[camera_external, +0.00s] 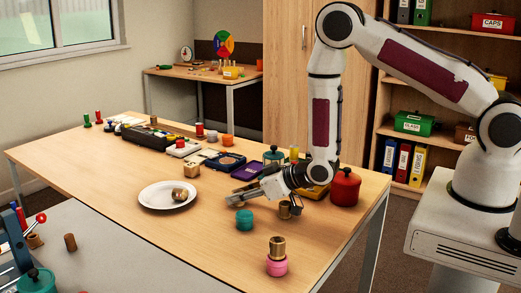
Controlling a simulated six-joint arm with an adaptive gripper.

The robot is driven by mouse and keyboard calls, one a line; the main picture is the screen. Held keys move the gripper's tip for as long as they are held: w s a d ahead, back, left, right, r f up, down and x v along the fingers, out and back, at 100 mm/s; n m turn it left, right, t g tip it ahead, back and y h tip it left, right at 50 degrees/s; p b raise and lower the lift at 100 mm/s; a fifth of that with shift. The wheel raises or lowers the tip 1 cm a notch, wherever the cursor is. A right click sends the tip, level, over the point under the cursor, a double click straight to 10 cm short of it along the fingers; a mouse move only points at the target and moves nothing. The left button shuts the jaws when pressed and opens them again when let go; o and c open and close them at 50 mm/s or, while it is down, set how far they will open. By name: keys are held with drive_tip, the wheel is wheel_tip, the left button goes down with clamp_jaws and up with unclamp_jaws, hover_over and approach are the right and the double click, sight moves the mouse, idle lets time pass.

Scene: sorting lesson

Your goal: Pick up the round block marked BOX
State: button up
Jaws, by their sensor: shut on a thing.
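My gripper (243,197) is low over the table, reaching left from the wrist, between the white plate and the red pot. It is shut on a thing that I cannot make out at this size. No BOX marking can be read on any block. A small brown round block (180,195) lies on the white plate (156,205), left of my gripper. A brown cylinder (285,210) stands just right of and below the fingers. Another brown cylinder (277,246) stands on a pink round piece (277,266) near the front edge.
A teal round container (244,220) stands just below my gripper. A red lidded pot (345,187) is close to the wrist on the right. Trays and a dark case (148,137) line the far side. The table's front left (125,225) is clear.

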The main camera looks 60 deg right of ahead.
sight(239, 191)
drive_tip(key=shift+r, duration=0.15)
drive_tip(key=shift+r, duration=4.85)
drive_tip(key=shift+d, duration=0.15)
